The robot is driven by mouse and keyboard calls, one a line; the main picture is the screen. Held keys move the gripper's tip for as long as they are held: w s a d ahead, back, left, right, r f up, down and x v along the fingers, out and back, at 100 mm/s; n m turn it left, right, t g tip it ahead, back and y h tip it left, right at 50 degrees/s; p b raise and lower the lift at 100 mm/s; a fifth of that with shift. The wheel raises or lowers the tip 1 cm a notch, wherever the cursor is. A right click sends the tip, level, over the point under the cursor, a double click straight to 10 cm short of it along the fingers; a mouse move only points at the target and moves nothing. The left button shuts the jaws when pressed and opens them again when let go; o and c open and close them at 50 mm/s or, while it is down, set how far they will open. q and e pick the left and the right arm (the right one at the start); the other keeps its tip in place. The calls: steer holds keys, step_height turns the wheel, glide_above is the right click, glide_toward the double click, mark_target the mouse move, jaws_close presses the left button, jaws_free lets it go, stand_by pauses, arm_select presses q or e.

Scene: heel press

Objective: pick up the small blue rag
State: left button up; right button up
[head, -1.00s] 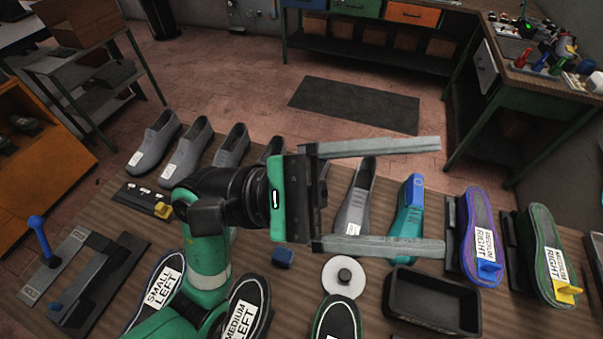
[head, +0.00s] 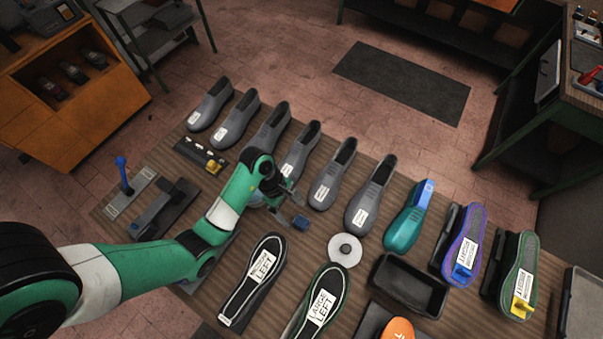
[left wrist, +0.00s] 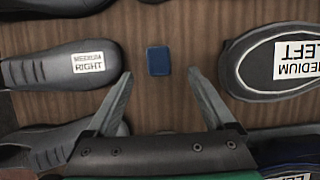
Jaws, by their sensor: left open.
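The small blue rag (head: 301,222) looks like a small dark-blue folded square. It lies flat on the brown table between the row of grey shoes and the soles. My left gripper (head: 288,208) is just beside it, above the table, in the head view. In the left wrist view the rag (left wrist: 158,61) lies just beyond the tips of my left gripper (left wrist: 161,73), roughly centred between its two fingers. The fingers are spread apart with nothing between them. The exact height above the rag is hard to tell. My right gripper is not in view.
Grey shoes (head: 336,175) stand in a row behind the rag. A white disc (head: 345,250) is to its right, with a black tray (head: 408,286) farther right. The medium left sole (head: 250,279) lies in front. A teal shoe last (head: 407,219) stands at the right.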

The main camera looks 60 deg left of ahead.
mark_target(302, 223)
arm_select(q)
steer(key=x, duration=0.3)
steer(key=shift+f, duration=0.1)
steer(key=b+x, duration=0.1)
steer(key=x, duration=0.4)
steer(key=shift+w+d+b, duration=0.1)
steer(key=shift+w+b, duration=0.05)
steer(key=shift+b, duration=0.2)
jaws_close()
